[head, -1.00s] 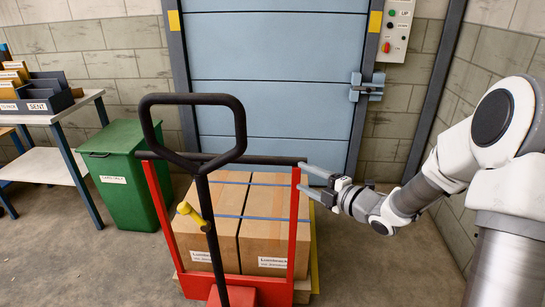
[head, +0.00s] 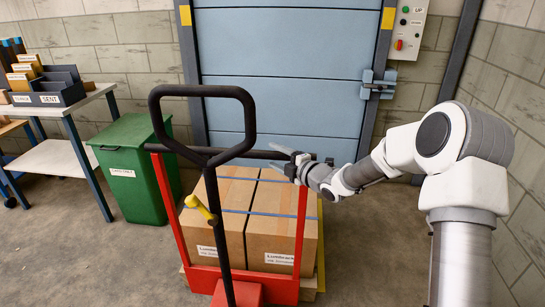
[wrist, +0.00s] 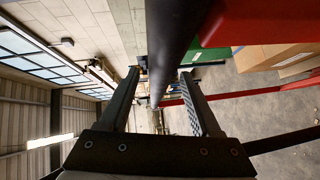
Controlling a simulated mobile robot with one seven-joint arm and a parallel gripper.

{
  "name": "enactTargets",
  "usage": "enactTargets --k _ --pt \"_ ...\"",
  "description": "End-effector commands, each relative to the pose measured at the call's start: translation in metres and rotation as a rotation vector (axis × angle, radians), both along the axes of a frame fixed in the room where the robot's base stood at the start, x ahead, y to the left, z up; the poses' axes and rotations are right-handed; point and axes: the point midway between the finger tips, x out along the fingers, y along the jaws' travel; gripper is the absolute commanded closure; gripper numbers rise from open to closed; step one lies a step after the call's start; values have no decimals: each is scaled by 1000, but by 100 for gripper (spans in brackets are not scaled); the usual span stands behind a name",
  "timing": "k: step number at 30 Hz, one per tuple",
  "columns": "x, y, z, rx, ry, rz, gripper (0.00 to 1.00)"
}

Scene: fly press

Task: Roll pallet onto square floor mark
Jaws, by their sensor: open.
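A red pallet truck (head: 169,215) stands in front of me with a black crossbar (head: 262,154) on its frame and a tall black loop handle (head: 155,122). It carries two cardboard boxes (head: 268,236) on a wooden pallet (head: 308,296), of which only a bit shows. My gripper (head: 285,163) is at the right end of the crossbar. In the wrist view, my gripper (wrist: 160,72) is open, with a black bar (wrist: 168,45) running between its fingers; I cannot tell if they touch it. A yellow strip (head: 321,240) shows along the right side of the boxes; I cannot tell whether it belongs to the floor mark.
A green bin (head: 135,175) stands left of the truck, beside a table (head: 58,112) with trays. A blue roller door (head: 280,60) with a latch (head: 375,85) is behind the load. A control box (head: 409,30) hangs on the wall. Floor is clear at right.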

Motion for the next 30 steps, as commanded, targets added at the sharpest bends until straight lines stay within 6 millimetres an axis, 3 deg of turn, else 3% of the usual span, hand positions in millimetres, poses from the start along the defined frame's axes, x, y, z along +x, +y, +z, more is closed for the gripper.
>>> enactTargets --k 6,15,26,30 --pt "12 12 -3 1 1 -1 36" --pt "14 13 -3 0 1 -1 36" --pt "13 13 -3 0 1 -1 99" --pt "14 13 -3 0 1 -1 100"
